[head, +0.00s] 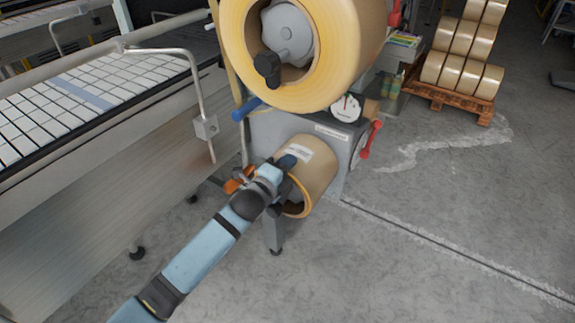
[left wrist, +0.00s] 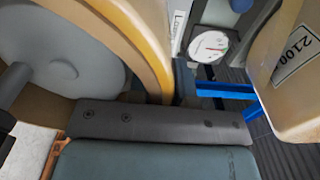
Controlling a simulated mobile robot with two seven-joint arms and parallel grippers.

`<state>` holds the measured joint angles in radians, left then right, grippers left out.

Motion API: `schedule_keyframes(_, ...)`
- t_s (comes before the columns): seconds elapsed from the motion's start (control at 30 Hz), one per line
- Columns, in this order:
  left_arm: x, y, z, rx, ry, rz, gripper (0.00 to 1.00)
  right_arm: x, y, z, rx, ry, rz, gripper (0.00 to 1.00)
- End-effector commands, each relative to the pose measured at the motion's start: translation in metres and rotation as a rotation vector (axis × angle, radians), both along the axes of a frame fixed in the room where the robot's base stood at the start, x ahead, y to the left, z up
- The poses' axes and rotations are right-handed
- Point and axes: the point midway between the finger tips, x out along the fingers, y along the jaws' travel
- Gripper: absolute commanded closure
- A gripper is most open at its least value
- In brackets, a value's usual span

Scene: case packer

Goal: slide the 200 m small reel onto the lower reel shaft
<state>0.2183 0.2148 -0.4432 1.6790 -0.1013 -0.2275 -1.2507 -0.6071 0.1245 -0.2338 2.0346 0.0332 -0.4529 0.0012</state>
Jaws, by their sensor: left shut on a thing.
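The small tan reel (head: 316,165) with a white label is in front of the machine's grey lower housing. My left gripper (head: 287,165) is shut on the wall of this reel, at its upper left side. The reel's open bore faces the lower left in the head view. In the left wrist view the reel (left wrist: 285,85) fills the right edge, its label partly readable, with my blue fingers (left wrist: 235,92) at its rim. The lower reel shaft is hidden behind the reel and my gripper, so I cannot tell whether the reel is around it. My right gripper is not in view.
A large tan reel (head: 347,60) sits on the grey upper hub (head: 288,35) right above. A dial gauge (head: 346,107) and a red lever (head: 370,140) are close by. A conveyor (head: 105,165) stands left. A pallet (head: 450,98) holds several reels.

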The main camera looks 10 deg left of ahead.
Motion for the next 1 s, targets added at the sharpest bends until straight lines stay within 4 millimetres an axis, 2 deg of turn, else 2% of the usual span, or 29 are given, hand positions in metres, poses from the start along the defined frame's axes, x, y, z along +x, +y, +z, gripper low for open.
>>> schedule_keyframes(0.03,0.0011,-0.0004,0.0042,-0.001,-0.006,0.000,1.00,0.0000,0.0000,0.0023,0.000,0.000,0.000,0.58)
schedule_keyframes(1.0,0.0017,-0.0008,-0.0016,-0.002,-0.007,-0.001,1.00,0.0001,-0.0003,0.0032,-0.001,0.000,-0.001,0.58)
